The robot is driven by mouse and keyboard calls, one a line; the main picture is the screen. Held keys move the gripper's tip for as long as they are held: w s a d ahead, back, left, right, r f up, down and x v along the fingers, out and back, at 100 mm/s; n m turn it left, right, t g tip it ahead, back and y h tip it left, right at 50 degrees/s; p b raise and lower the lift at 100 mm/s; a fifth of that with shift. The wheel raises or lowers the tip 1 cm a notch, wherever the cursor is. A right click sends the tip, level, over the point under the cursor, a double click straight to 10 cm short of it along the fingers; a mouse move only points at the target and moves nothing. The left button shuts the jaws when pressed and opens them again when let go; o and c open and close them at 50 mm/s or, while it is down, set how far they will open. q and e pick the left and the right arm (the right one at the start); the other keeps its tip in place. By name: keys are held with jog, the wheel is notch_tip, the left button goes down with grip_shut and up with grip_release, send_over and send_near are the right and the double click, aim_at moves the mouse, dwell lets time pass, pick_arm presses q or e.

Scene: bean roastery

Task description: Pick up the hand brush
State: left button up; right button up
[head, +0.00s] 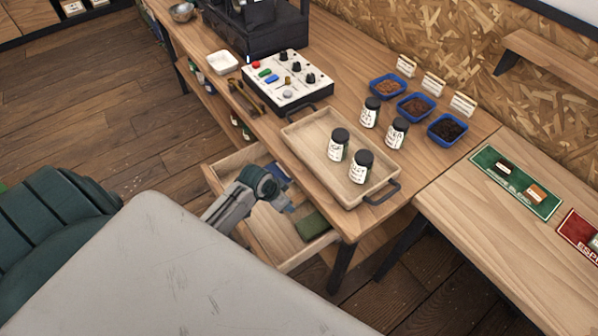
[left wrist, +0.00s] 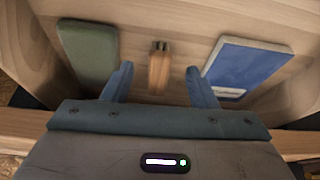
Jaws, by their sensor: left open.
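The hand brush (left wrist: 158,72) appears in the left wrist view as a small wooden block with a dark end, lying in the open drawer (head: 216,181). My left gripper (head: 287,206) reaches down into the drawer in the head view. In the left wrist view its two fingers (left wrist: 160,84) are apart, one on each side of the brush, with gaps and no visible contact. The brush is hidden in the head view behind my left gripper. My right gripper is not in view.
In the drawer, a green folded item (head: 313,224) and a blue booklet (left wrist: 245,66) lie on either side of the brush. Above is the bench with a wooden tray (head: 301,143) holding jars (head: 361,167), and a control box (head: 288,79). The drawer walls are close around my gripper.

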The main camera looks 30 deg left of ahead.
aim_at(299, 200)
pick_arm(q)
jog(key=p+x, duration=0.1)
jog(key=x, duration=0.3)
jog(key=shift+s, duration=0.15)
jog(key=shift+f, duration=0.35)
jog(key=shift+w+f, duration=0.2)
jog(key=c, duration=1)
jog(key=shift+c, duration=0.4)
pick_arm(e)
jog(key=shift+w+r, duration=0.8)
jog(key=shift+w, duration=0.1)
pick_arm(q)
jog(key=shift+r, duration=0.15)
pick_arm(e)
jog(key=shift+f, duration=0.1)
